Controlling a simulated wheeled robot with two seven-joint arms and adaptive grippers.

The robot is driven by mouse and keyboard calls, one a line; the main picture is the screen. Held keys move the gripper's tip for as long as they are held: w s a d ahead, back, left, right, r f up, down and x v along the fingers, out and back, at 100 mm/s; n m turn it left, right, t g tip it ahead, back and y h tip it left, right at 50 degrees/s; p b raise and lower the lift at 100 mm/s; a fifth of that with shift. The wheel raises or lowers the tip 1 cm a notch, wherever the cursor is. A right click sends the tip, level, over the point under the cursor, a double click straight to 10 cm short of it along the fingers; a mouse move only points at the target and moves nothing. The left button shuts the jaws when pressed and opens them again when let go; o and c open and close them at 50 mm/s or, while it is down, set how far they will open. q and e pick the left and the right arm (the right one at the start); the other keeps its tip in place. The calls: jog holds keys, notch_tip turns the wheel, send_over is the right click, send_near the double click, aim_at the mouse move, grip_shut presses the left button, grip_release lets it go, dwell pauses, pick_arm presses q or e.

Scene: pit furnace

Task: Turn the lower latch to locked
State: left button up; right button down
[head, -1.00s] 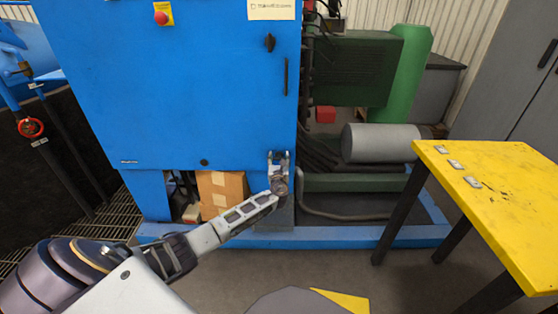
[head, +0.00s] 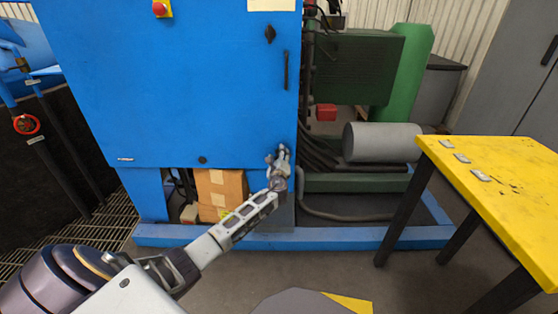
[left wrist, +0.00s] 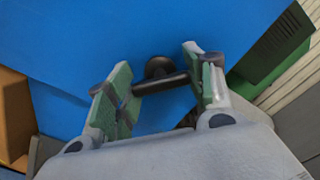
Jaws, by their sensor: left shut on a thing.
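The lower latch is a black round hub with a short bar (left wrist: 160,74) on the blue cabinet door (head: 190,85). In the left wrist view the bar lies between the two green-padded fingers of my left gripper (left wrist: 163,84), slanting a little. My left gripper (head: 279,158) is at the door's lower right corner in the head view and is shut on the latch. It hides the latch there. The upper latch (head: 270,34), black, sits near the door's right edge. My right gripper is not in view.
A black vertical handle (head: 286,70) is on the door. A cardboard box (head: 220,192) sits beneath the cabinet. A yellow table (head: 500,185) stands at the right. A grey cylinder (head: 382,142) and dark hoses lie right of the cabinet. The floor in front is mostly clear.

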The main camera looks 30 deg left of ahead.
pick_arm(q)
jog(key=shift+f+n+b, duration=0.2)
jog(key=shift+n+b, duration=0.35)
jog(key=shift+n, duration=0.45)
jog(key=n+b, duration=0.3)
jog(key=n, duration=0.2)
jog(key=shift+n+b, duration=0.45)
jog(key=shift+n, duration=0.35)
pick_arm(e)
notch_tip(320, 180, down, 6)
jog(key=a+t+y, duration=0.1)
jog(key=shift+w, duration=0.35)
pick_arm(q)
jog(key=shift+r, duration=0.1)
jog(key=o, duration=1)
jog(key=shift+o, duration=0.2)
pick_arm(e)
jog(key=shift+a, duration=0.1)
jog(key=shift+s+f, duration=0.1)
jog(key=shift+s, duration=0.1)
pick_arm(q)
jog(key=shift+s, duration=0.15)
